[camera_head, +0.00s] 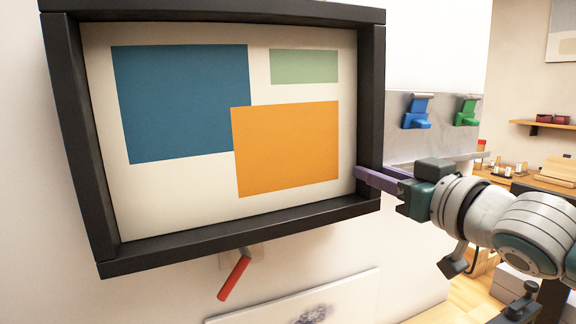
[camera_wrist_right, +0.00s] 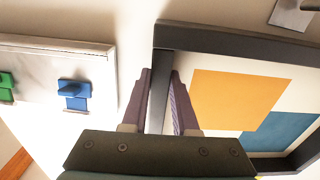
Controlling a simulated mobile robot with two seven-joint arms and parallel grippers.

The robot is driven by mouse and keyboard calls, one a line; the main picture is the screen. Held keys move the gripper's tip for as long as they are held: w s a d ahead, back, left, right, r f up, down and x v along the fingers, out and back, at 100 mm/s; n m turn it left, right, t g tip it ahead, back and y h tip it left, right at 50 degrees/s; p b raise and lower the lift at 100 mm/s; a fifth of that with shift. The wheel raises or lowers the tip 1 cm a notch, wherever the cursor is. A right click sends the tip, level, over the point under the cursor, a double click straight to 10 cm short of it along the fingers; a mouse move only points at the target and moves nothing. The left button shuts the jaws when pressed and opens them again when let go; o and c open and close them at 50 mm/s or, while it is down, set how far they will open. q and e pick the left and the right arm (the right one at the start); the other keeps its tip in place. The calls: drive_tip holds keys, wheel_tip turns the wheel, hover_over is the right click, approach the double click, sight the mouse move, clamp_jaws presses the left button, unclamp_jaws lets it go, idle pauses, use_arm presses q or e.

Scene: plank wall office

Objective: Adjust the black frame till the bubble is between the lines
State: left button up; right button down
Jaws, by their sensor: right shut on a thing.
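The black frame (camera_head: 372,90) hangs on the wall and fills the left and middle of the head view. It holds a cream picture with blue, green and orange blocks. In the wrist view its black side bar (camera_wrist_right: 158,92) runs between my fingers. My right gripper (camera_head: 364,176) is shut on the right side of the frame, near its lower right corner; its purple fingers also show in the wrist view (camera_wrist_right: 161,84). I see no bubble or lines in either view. The frame looks tilted in the head view, but I cannot tell its true level. My left gripper is out of view.
A red handle (camera_head: 234,278) sticks out below the frame. Blue (camera_head: 418,112) and green (camera_head: 467,111) hooks are on a pale board right of the frame. Another picture (camera_head: 310,304) is below. A shelf (camera_head: 545,126) and a cluttered wooden surface are at the far right.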

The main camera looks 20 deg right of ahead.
drive_tip(key=c, duration=0.7)
unclamp_jaws()
drive_tip(key=s, duration=0.5)
drive_tip(key=s+b, duration=0.1)
drive_tip(key=s, duration=0.4)
drive_tip(key=shift+d, duration=0.2)
